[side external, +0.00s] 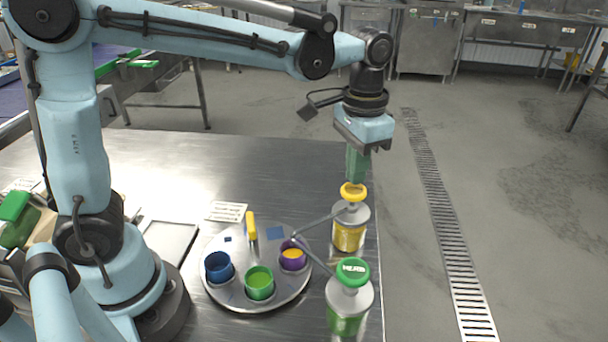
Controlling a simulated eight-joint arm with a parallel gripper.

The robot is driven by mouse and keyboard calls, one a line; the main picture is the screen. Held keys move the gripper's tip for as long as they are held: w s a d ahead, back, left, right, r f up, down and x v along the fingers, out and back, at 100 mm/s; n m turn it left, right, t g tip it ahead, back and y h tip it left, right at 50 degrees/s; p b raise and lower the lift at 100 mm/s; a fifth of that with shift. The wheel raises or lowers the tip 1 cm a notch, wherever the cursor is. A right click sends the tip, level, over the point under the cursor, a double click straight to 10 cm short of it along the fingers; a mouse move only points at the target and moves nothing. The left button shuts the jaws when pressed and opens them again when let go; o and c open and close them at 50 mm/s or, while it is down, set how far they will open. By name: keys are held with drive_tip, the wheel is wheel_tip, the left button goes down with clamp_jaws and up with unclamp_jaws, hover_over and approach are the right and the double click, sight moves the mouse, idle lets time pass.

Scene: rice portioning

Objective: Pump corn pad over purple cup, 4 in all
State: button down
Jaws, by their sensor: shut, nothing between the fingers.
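The yellow pad (353,191), taken to be the corn pad, tops a clear dispenser (349,232) with yellow contents near the table's right edge. Its thin spout runs left and down to above the purple cup (291,262). The purple cup stands on a round metal tray (245,303) and holds something yellow-orange. My gripper (357,180) points down with its green fingers shut and empty, directly above the yellow pad. I cannot tell whether the tips touch the pad.
A second dispenser (348,298) with a green pad stands in front; its spout also reaches toward the purple cup. A blue cup (218,267), a green cup (259,283) and a yellow upright piece (251,226) are on the tray. The table (270,160) behind is mostly clear.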

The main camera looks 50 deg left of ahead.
sight(354, 188)
drive_tip(key=shift+f, duration=0.2)
idle(0.4)
drive_tip(key=shift+f, duration=1.3)
drive_tip(key=shift+r, duration=1.5)
drive_tip(key=shift+f, duration=0.2)
drive_tip(key=shift+f, duration=1.35)
drive_tip(key=shift+r, duration=1.55)
